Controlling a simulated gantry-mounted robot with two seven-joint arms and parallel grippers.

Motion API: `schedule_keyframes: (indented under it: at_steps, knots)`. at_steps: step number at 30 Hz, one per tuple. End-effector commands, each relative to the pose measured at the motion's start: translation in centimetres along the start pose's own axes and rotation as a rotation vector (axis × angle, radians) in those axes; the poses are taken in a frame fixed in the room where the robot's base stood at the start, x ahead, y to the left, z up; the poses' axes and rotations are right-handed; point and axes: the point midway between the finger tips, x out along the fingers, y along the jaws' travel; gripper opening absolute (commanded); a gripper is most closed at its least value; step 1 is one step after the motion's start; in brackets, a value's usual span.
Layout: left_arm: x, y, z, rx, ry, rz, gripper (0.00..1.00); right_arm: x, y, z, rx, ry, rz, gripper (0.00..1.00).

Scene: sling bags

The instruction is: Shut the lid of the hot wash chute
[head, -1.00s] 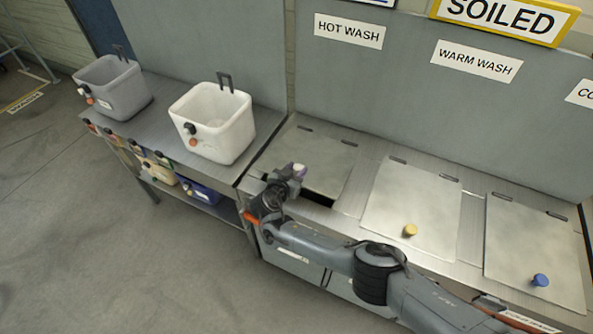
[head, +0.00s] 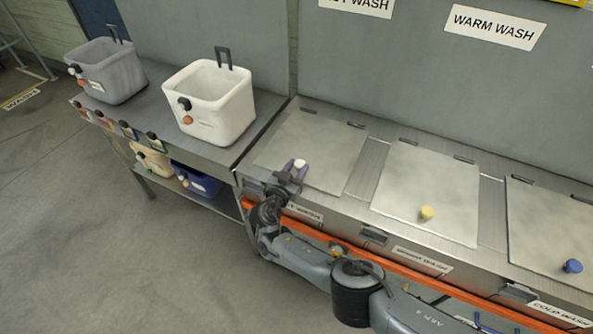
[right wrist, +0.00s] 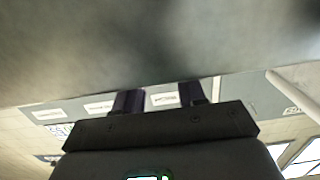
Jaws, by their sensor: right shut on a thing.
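The hot wash chute lid (head: 325,140) is the leftmost steel lid on the counter in the head view. It lies flat, with no dark gap showing along its front edge. My right gripper (head: 298,168) is at its front left part, shut on the lid's white knob (head: 300,163). In the right wrist view my gripper's dark fingers (right wrist: 162,98) show against a blurred grey surface, and the knob cannot be made out there. My left gripper is not in view.
The warm wash lid (head: 425,190) with a yellow knob (head: 427,213) and the lid with a blue knob (head: 572,266) lie flat to the right. A white bin (head: 215,110) and a grey bin (head: 105,72) stand on the left table.

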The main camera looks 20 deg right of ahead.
Motion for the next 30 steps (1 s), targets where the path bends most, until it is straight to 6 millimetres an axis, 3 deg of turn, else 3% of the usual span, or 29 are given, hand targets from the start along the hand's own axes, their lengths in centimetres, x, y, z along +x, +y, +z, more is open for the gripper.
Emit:
schedule_keyframes:
  at_steps: [1,7,8,12,23,30]
  knots:
    - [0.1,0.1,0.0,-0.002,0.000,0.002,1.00,0.0,0.3,0.9,-0.017,-0.012,0.004,0.00]
    - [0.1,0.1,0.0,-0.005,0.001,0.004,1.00,0.1,0.4,1.1,-0.018,-0.015,0.005,0.00]
    - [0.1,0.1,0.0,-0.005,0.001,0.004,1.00,0.1,0.4,1.1,-0.018,-0.015,0.005,0.45]
    - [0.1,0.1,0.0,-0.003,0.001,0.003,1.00,0.1,0.3,0.9,-0.015,-0.012,0.004,0.64]
    - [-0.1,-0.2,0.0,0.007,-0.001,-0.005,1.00,-0.4,0.1,0.5,-0.009,-0.009,0.001,0.64]
    - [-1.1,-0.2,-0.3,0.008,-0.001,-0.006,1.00,-3.4,0.1,0.4,-0.008,-0.011,-0.001,0.64]
